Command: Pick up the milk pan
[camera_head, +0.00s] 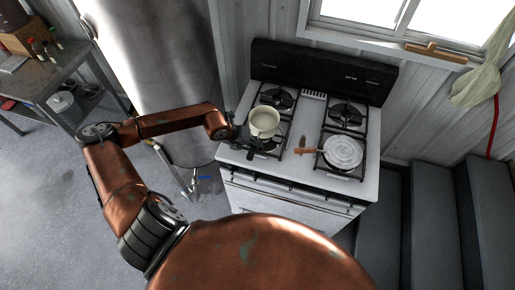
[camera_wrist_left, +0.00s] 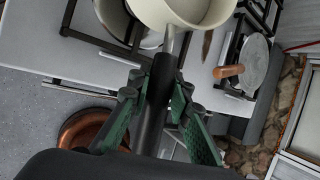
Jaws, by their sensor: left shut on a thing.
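The milk pan (camera_head: 264,121) is a cream-coloured pot with a dark handle, over the left burners of the white stove (camera_head: 235,158). In the left wrist view the pan (camera_wrist_left: 186,10) is at the top, its black handle (camera_wrist_left: 157,105) running down between the green-padded fingers. My left gripper (camera_head: 247,139) is shut on that handle at the pan's near-left side. The pan looks roughly level and empty. I cannot tell how far its base is from the grate. My right gripper is in neither view.
A round pan with a wooden handle (camera_head: 343,152) sits on the front right burner. The dark backguard (camera_head: 322,72) stands behind the burners. A large metal cylinder (camera_head: 163,70) stands left of the stove; dark steps (camera_head: 435,205) are at right.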

